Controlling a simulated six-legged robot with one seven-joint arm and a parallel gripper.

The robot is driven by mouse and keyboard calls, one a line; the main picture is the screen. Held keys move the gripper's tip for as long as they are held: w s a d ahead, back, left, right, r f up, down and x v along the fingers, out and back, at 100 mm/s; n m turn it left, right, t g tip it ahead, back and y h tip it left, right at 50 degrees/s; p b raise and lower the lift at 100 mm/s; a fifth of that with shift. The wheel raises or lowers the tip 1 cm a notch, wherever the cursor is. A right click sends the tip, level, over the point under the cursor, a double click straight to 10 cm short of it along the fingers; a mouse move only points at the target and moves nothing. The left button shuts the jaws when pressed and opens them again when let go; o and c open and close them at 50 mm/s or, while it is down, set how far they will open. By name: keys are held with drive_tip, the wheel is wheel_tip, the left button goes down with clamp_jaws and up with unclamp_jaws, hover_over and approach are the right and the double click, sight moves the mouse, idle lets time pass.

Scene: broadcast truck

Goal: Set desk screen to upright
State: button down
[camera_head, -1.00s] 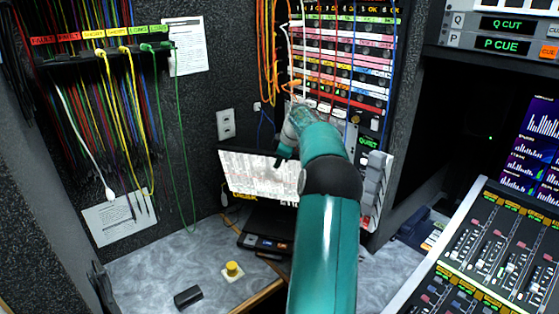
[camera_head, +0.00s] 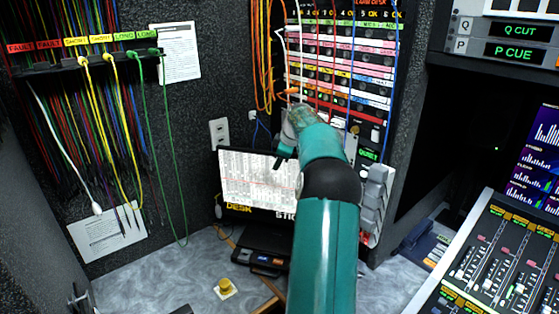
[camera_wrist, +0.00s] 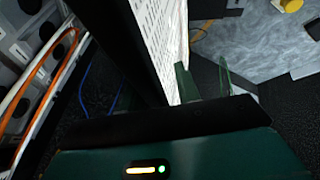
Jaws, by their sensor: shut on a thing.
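The desk screen (camera_head: 250,182) stands at the back of the desk, its lit white page facing me. It looks close to upright; its exact tilt is hard to tell. The lettering "DESK" shows on its dark lower border. My gripper (camera_head: 284,156) is at the screen's upper right edge and is shut on it. In the wrist view, the screen (camera_wrist: 162,35) runs up from my gripper (camera_wrist: 204,82), with its dark border to the left. The fingers' contact is partly hidden there. My arm hides the screen's right part in the head view.
A patch panel (camera_head: 335,75) with hanging orange, red and blue cables rises behind my arm. A black device (camera_head: 262,250) sits below the screen. A yellow button (camera_head: 225,286) is on the desk in front. A mixing console (camera_head: 490,265) fills the right side.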

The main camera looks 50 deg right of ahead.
drive_tip(key=shift+s+f, duration=0.1)
drive_tip(key=shift+f, duration=0.15)
drive_tip(key=c, duration=1.3)
unclamp_jaws()
drive_tip(key=v, duration=1.4)
drive_tip(key=shift+a, duration=0.1)
